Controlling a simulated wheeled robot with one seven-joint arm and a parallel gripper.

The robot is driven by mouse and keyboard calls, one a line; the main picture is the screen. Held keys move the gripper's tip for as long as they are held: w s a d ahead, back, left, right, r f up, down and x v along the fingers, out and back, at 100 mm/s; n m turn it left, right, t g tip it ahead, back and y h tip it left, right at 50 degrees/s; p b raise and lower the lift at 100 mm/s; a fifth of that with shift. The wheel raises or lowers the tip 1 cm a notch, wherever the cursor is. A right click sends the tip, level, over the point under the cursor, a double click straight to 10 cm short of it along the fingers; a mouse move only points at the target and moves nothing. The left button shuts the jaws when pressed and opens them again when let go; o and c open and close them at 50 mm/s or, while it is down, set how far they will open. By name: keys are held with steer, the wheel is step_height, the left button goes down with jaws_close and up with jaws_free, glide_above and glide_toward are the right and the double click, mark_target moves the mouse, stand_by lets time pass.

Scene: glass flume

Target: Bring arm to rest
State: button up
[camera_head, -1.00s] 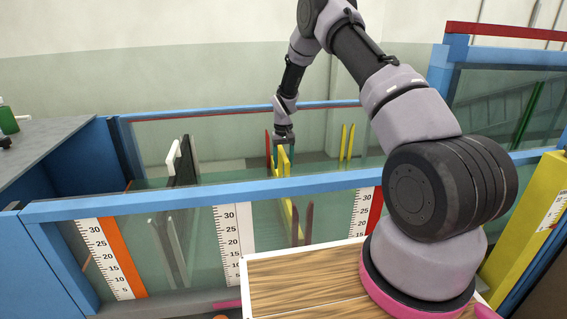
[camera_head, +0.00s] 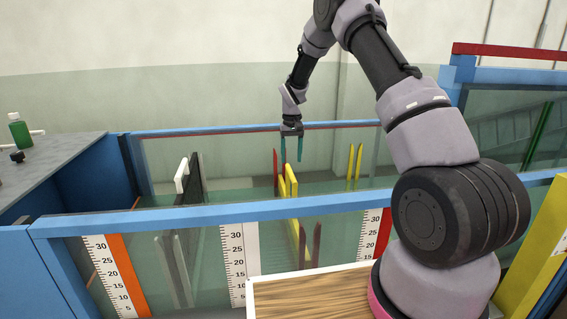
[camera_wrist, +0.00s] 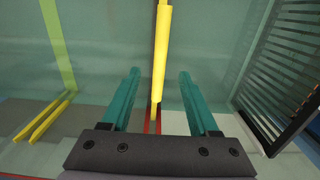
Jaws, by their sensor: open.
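My gripper (camera_head: 291,158) hangs at the end of my arm over the glass flume (camera_head: 190,216), with its two teal fingers pointing down. It is open and empty. A yellow upright plate (camera_head: 291,187) stands in the flume just below the fingertips in the head view. In the wrist view the fingers (camera_wrist: 158,76) stand apart, and a yellow bar (camera_wrist: 161,50) shows in the gap between them, touching neither finger as far as I can tell.
A black slatted panel with a white edge (camera_head: 182,177) stands left in the flume. Two thin yellow strips (camera_head: 355,165) stand further right. Blue rails (camera_head: 200,217) edge the glass. A grey bench with a green bottle (camera_head: 19,132) is at left.

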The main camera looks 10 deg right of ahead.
steer(key=s+d+r+m+t, duration=0.1)
steer(key=s+r, duration=0.4)
steer(key=r, duration=0.4)
steer(key=s+d+r+t+y, duration=0.1)
steer(key=s+d+r, duration=0.1)
steer(key=s+r, duration=0.55)
steer(key=s+d+r+m+t, duration=0.1)
steer(key=s+r+t, duration=0.15)
steer(key=r, duration=0.85)
steer(key=s+d+r+m+t, duration=0.1)
steer(key=s+r, duration=0.1)
steer(key=s, duration=1)
steer(key=s+r+m+t+y, duration=0.1)
steer(key=s+r+t, duration=0.1)
steer(key=s, duration=1)
steer(key=shift+d+r, duration=0.4)
steer(key=shift+r, duration=0.15)
